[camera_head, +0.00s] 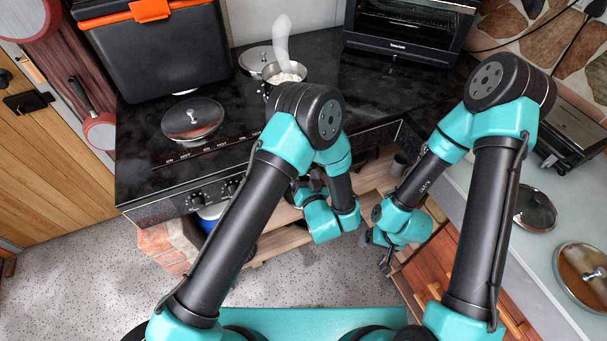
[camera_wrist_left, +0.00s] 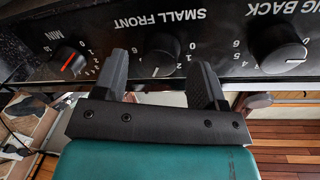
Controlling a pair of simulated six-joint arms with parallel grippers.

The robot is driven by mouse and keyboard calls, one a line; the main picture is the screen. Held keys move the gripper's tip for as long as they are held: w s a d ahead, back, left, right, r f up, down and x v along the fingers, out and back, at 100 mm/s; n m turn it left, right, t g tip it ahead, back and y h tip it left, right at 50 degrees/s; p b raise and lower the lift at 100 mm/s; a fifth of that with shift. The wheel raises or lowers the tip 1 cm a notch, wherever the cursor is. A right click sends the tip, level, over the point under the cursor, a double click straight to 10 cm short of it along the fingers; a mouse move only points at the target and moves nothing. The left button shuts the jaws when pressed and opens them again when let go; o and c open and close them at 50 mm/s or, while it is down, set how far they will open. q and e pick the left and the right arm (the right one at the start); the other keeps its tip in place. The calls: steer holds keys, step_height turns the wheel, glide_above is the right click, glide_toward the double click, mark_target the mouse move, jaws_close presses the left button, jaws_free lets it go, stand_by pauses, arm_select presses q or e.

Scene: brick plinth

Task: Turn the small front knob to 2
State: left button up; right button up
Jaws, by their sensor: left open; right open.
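The small front knob (camera_wrist_left: 161,54) is a black dial on the dark stove panel, under the upside-down label SMALL FRONT in the left wrist view. A pale mark shows near its lower rim there; I cannot tell its exact setting. My left gripper (camera_wrist_left: 160,80) is open. Its two dark fingers stand on either side of the knob in that view, with a gap around it; contact is not visible. In the head view the left arm mostly hides this gripper and the knob. My right gripper (camera_head: 385,262) hangs above the wooden boards at the right, open and away from the panel.
A red-marked knob (camera_wrist_left: 69,59) and a larger knob (camera_wrist_left: 278,48) flank the small front knob. The stove top (camera_head: 140,150) carries a lidded pan (camera_head: 192,119) and a pot (camera_head: 285,74). An oven (camera_head: 410,25) stands behind. Open shelves lie below the panel.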

arm_select(q)
steer(key=shift+w+a, duration=0.15)
steer(key=shift+w, duration=0.25)
steer(key=c, duration=0.9)
